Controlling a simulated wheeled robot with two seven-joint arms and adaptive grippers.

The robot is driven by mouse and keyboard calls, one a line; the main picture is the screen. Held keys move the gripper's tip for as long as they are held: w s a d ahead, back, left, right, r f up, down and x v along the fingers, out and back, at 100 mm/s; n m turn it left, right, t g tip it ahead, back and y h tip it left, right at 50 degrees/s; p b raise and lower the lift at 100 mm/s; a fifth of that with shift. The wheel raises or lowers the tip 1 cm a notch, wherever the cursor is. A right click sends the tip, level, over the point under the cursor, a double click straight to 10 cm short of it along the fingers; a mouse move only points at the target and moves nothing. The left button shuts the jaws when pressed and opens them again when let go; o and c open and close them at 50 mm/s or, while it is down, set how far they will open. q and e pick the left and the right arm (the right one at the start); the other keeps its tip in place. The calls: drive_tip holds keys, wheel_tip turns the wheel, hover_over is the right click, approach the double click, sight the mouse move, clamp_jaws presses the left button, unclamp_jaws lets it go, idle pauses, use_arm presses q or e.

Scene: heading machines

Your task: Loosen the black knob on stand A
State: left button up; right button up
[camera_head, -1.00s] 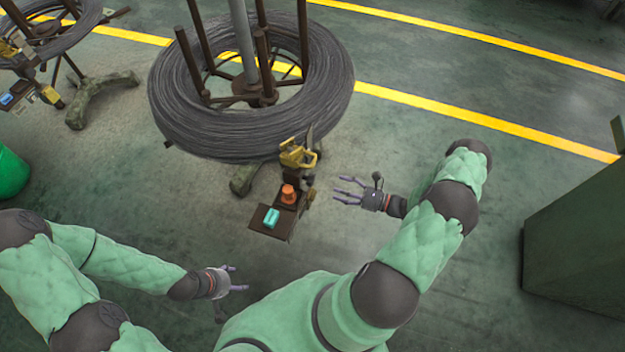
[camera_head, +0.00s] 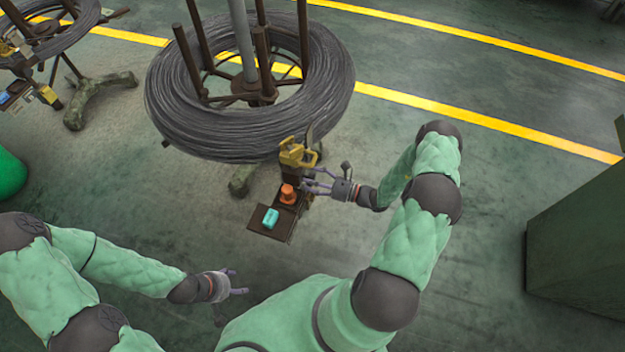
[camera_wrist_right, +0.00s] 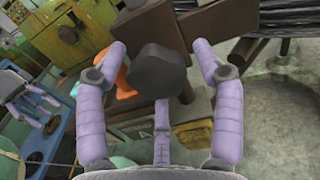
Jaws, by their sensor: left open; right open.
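The black knob (camera_wrist_right: 157,72) shows in the right wrist view as a dark, many-sided block in front of a brown bracket. My right gripper (camera_head: 308,182) is open at the right side of the stand's small post. In the right wrist view its purple fingers (camera_wrist_right: 160,85) spread to either side of the knob, with a third finger below; I cannot tell whether they touch it. In the head view the knob is hidden or too small to make out. My left gripper (camera_head: 236,281) is open and empty, low over the floor, left of centre.
The stand carries a large grey wire coil (camera_head: 180,112). A yellow device (camera_head: 297,153) tops the small post. An orange piece (camera_head: 288,194) and a teal block (camera_head: 270,218) sit by a brown tray (camera_head: 257,228). A green cabinet (camera_head: 580,240) stands right.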

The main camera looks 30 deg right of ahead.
drive_tip(key=c, duration=1.1)
drive_tip(key=shift+d+n, duration=0.15)
drive_tip(key=shift+n, duration=0.95)
drive_tip(key=o, duration=1.1)
drive_tip(key=shift+f, duration=0.1)
drive_tip(key=v, duration=1.2)
